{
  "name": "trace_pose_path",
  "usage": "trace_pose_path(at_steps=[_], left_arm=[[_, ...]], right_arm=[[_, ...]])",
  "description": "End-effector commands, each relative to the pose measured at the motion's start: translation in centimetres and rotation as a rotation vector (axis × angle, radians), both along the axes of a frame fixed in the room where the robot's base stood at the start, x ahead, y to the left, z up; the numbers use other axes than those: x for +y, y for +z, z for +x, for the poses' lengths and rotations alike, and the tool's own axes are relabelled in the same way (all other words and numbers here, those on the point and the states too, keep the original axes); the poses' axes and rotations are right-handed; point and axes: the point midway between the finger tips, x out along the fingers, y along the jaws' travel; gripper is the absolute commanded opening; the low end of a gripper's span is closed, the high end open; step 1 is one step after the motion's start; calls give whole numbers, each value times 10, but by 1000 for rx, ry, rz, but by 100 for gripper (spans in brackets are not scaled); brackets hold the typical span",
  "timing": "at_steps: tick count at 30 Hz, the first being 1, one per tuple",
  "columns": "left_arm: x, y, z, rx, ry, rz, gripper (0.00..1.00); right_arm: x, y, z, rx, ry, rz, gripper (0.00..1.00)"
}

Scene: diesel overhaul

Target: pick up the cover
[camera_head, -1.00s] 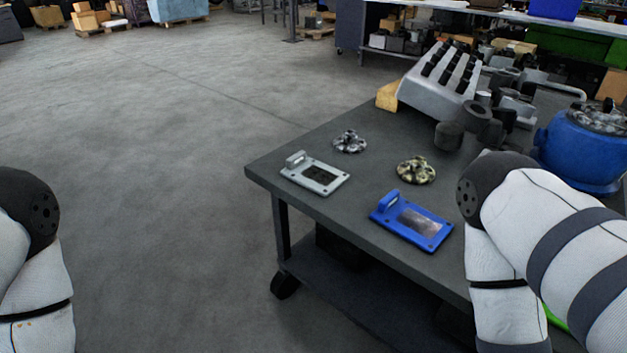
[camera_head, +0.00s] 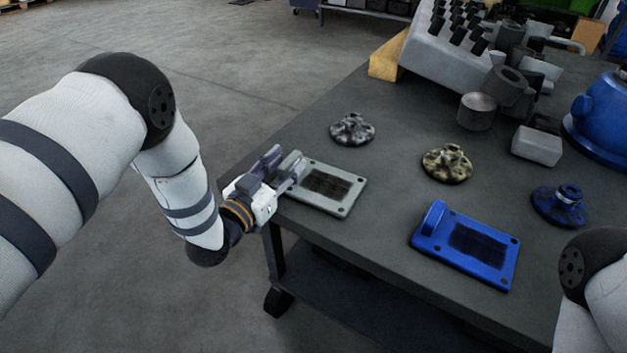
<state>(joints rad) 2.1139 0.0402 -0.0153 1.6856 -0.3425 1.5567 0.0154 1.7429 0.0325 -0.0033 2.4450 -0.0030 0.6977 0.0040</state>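A grey rectangular cover (camera_head: 343,203) with a dark mesh panel and an upright handle at its left end lies flat near the table's left edge. A blue cover (camera_head: 465,247) of the same kind, its handle at the upper left, lies to the right and nearer. My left gripper (camera_head: 283,166) is at the grey cover's handle, its two fingers apart with the handle at or between them. The fingers partly hide the handle, and I cannot tell if they touch it. My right gripper is out of view; only part of my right arm shows at the lower right.
The dark table (camera_head: 390,180) also holds a silver round part (camera_head: 352,130), a yellowish one (camera_head: 447,163) and a blue one (camera_head: 559,206). A grey engine block (camera_head: 440,58), cylinders and a blue housing (camera_head: 597,125) crowd the back. Space around the covers is mostly clear.

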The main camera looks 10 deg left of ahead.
Motion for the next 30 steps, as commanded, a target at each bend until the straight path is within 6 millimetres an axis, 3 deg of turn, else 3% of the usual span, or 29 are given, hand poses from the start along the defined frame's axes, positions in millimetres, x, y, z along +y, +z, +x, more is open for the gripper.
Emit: trace_pose_path(at_steps=[8,13,14,25,30], left_arm=[[-2,0,6,2,1,0,40],[-2,-1,6,2,1,0,1],[-2,-1,6,2,1,0,0],[-2,2,6,-2,1,-2,0],[-2,22,7,-7,1,-2,0]], right_arm=[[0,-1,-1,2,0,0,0],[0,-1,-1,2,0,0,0],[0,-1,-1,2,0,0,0],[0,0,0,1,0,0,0],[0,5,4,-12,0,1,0]])
